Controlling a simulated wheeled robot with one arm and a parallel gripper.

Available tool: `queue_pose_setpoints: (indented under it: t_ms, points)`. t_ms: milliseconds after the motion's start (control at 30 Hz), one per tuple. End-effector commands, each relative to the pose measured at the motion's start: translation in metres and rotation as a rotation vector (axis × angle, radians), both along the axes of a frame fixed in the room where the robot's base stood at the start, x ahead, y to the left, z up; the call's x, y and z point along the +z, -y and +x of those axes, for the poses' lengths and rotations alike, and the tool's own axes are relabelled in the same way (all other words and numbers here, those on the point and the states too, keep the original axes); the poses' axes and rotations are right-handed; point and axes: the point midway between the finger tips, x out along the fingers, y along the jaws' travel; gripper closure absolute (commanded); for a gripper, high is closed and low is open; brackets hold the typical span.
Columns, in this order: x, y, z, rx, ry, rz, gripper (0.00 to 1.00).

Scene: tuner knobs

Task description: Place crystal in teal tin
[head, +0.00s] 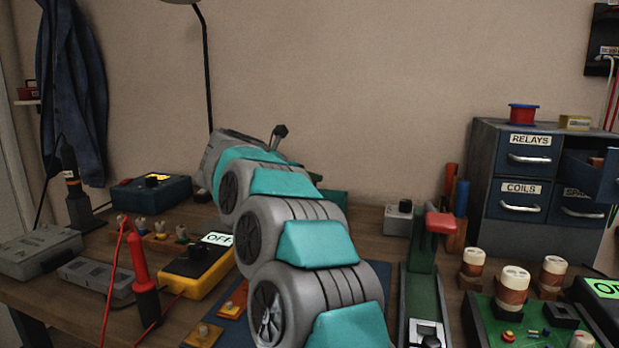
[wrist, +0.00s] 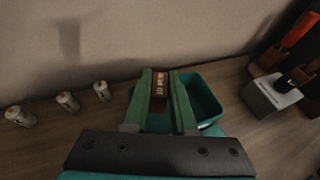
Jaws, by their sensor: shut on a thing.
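In the wrist view my gripper (wrist: 160,80) has its two green fingers closed on a small reddish-brown block with pale lettering, which I take as the crystal (wrist: 159,90). The teal tin (wrist: 208,92) is an open box on the bench, just beyond and to the right of the fingers. The fingers hide its left part. I cannot tell how high the crystal is above the tin. In the head view my arm hides the crystal and most of the tin; a green edge (head: 335,198) shows to its right.
In the head view a yellow meter (head: 195,270) is left of my arm, and a blue drawer cabinet (head: 530,185) is at the right.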

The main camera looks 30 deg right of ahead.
Motion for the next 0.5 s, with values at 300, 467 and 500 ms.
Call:
queue_pose_setpoints:
  t_ms: [300, 467, 500]
  points:
    - [-0.0076, -0.0005, 0.0002, 0.001, 0.001, -0.001, 1.0]
    - [-0.0098, -0.0002, 0.0001, 0.0, 0.0, -0.001, 1.0]
    - [-0.0092, -0.0001, 0.0, 0.0, 0.0, -0.001, 1.0]
